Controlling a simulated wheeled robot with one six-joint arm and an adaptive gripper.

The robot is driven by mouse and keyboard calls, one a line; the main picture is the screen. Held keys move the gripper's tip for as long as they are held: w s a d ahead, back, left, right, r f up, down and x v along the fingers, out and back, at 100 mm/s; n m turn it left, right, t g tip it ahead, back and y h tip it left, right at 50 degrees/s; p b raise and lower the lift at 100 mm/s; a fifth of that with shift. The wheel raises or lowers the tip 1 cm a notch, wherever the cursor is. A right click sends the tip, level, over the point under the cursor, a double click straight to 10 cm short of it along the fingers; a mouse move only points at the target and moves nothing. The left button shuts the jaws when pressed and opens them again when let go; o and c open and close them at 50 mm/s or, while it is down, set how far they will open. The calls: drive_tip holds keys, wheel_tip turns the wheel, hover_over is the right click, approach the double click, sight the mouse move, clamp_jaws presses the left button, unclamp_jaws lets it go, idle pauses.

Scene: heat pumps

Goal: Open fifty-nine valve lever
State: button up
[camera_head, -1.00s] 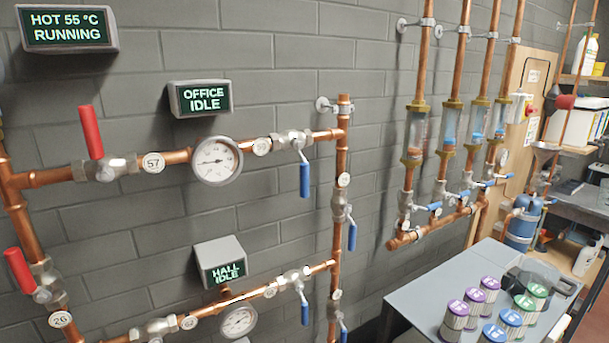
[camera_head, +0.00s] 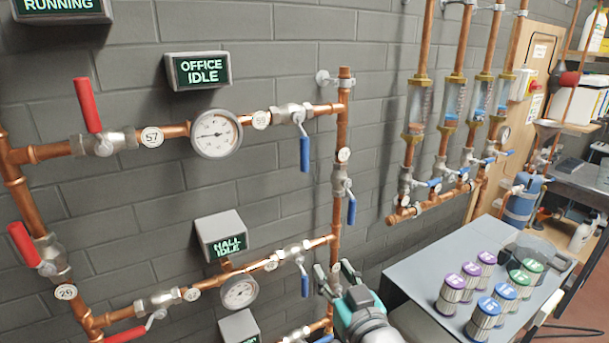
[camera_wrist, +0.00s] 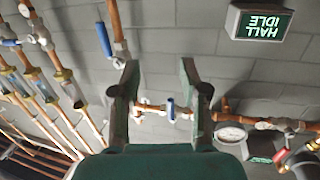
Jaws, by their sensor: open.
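The valve tagged 59 (camera_head: 261,120) is on the upper copper pipe, right of a round gauge. Its blue lever (camera_head: 304,153) hangs straight down, across the pipe. In the wrist view, which is upside down, a blue lever (camera_wrist: 170,108) that looks like this one shows between the fingers, beyond them. My gripper (camera_head: 335,278) is in the lower middle of the head view, below and right of the lever and apart from it. It also shows in the wrist view (camera_wrist: 159,75), open with nothing between its fingertips.
A vertical pipe valve with a blue lever (camera_head: 351,210) is right of valve 59. The lower row has another blue lever (camera_head: 304,281), close to my gripper. A HALL IDLE display (camera_head: 221,235) juts from the wall. A grey table (camera_head: 410,275) with several canisters stands at right.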

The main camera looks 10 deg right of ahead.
wheel_tip(320, 180, up, 9)
drive_tip(key=w, duration=0.3)
approach(306, 147)
drive_tip(key=shift+n+t+y, duration=0.3)
drive_tip(key=shift+t, duration=0.1)
drive_tip(key=w, duration=1.1)
drive_tip(key=shift+a+f, duration=0.35)
drive_tip(key=shift+a, duration=0.05)
clamp_jaws()
